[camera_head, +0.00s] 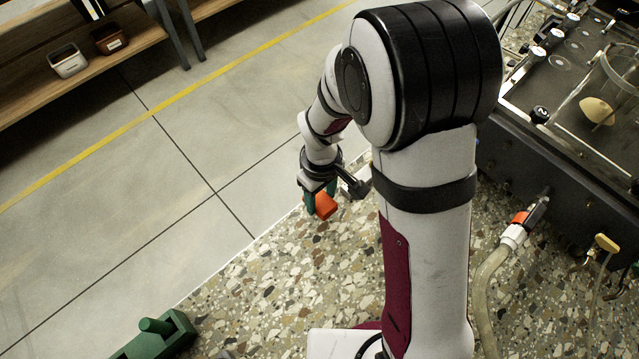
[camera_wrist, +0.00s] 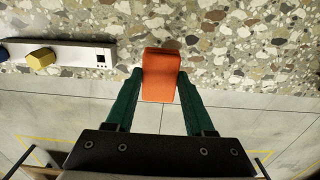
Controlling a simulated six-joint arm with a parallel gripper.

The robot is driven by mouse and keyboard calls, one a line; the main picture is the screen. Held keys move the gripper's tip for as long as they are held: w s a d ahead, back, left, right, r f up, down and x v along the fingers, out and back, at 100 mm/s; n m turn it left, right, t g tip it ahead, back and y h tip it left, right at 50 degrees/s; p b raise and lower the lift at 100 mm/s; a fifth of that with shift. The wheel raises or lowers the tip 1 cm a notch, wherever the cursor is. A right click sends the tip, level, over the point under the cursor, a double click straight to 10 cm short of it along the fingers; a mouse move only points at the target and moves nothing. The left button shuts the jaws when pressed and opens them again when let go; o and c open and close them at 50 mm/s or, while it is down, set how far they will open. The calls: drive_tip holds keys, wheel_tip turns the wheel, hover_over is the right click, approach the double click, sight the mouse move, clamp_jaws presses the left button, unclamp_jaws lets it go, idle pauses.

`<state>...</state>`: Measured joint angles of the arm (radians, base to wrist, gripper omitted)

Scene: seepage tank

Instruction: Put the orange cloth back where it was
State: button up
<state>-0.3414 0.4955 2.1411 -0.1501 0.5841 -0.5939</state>
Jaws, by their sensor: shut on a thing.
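The orange cloth (camera_head: 325,205) looks like a small folded block. My gripper (camera_head: 320,196) is shut on it, near the far edge of the speckled terrazzo worktop (camera_head: 290,275). In the wrist view the orange cloth (camera_wrist: 160,75) sits between the two green fingers of my gripper (camera_wrist: 158,84), at the worktop's edge, with floor showing below it. I cannot tell whether the cloth touches the worktop.
The dark tank (camera_head: 570,145) with knobs and a pale hose (camera_head: 490,285) stands at the right. The worktop's left part is mostly clear.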

sight(319, 207)
drive_tip(key=f, duration=0.4)
drive_tip(key=shift+a+f, duration=0.15)
drive_tip(key=shift+a, duration=0.05)
drive_tip(key=shift+f, duration=0.1)
drive_tip(key=o, duration=1.2)
wheel_tip(319, 207, up, 12)
drive_tip(key=shift+r, duration=0.2)
drive_tip(key=s+d+r+m+y, duration=0.1)
drive_tip(key=s+d+r+m, duration=0.3)
drive_tip(key=s+m, duration=0.3)
drive_tip(key=s+d+r+m, duration=0.4)
drive_tip(key=s+m, duration=0.3)
drive_tip(key=s, duration=0.4)
drive_tip(key=shift+s+r+m+y, duration=0.2)
drive_tip(key=shift+r+m+y, duration=0.1)
drive_tip(key=shift+y, duration=0.1)
